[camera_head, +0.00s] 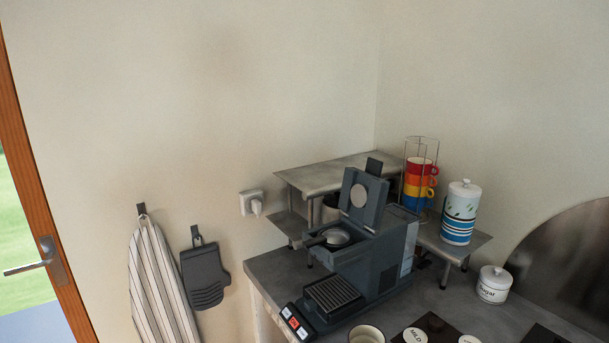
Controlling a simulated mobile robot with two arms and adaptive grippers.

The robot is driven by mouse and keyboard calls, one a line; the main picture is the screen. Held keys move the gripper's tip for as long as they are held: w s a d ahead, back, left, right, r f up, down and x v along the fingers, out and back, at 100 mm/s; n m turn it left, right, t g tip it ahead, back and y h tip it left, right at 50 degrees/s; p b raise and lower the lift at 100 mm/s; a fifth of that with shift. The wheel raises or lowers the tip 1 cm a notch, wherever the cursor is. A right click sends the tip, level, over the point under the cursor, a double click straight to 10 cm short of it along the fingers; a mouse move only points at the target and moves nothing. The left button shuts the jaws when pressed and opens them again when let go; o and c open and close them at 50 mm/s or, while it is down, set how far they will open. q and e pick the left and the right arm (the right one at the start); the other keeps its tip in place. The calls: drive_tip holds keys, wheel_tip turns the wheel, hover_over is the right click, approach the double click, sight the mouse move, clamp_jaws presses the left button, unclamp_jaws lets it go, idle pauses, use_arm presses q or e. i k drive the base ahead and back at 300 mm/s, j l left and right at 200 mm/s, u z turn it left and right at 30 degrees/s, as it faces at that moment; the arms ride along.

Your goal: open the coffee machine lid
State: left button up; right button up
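The dark grey coffee machine (378,262) stands on the grey counter in the camera_head view. Its lid (362,198) is raised, tilted up and back, with a pale round disc on its inner face. Below the lid a round metal part (337,237) with a dark handle sits in the opened top. A drip grate (332,293) and a row of buttons (297,322) are at the machine's front. Neither of my grippers is in view.
A metal shelf (330,174) stands behind the machine. A rack with coloured mugs (419,185), a striped canister (461,212) and a sugar jar (494,284) are to the right. A cup (366,335) stands at the front. A towel (158,280) hangs left.

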sight(363, 195)
drive_tip(key=i+j+z, duration=0.15)
drive_tip(key=z, duration=0.25)
drive_tip(key=i+j+z, duration=0.1)
drive_tip(key=j+z, duration=0.25)
